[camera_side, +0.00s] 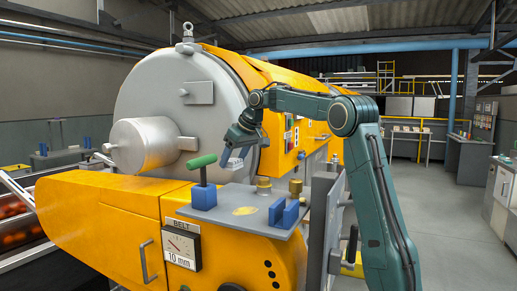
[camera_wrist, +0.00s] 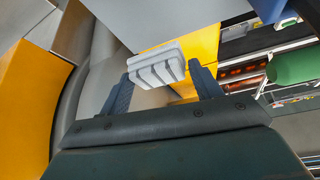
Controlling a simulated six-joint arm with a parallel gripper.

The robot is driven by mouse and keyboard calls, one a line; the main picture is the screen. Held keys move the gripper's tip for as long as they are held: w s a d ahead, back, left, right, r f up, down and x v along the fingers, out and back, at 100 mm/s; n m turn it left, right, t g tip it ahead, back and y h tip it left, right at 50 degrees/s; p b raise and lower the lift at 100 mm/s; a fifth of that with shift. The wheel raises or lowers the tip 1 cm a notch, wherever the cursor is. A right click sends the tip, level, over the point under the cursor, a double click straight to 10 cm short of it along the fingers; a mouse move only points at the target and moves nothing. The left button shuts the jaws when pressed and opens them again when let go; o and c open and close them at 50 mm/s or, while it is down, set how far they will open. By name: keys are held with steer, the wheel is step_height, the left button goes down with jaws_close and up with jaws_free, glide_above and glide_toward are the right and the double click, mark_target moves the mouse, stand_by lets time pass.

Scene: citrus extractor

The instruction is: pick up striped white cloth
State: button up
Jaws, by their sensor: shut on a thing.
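The striped white cloth (camera_wrist: 156,65) shows in the wrist view as a small folded pale block with grey stripes. It sits between the two fingers of my gripper (camera_wrist: 161,72), which is shut on it. In the side view my gripper (camera_side: 232,155) hangs above the grey plate (camera_side: 222,214), close to the green-handled lever.
A green handle (camera_side: 203,161) rises from a blue block (camera_side: 204,196) on the plate. Brass fittings (camera_side: 264,186) and a blue bracket (camera_side: 285,212) stand nearby. The large grey drum (camera_side: 160,100) is behind, and the yellow belt housing (camera_side: 95,215) lies at front left.

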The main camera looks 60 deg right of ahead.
mark_target(235, 160)
steer(key=shift+r, duration=1.6)
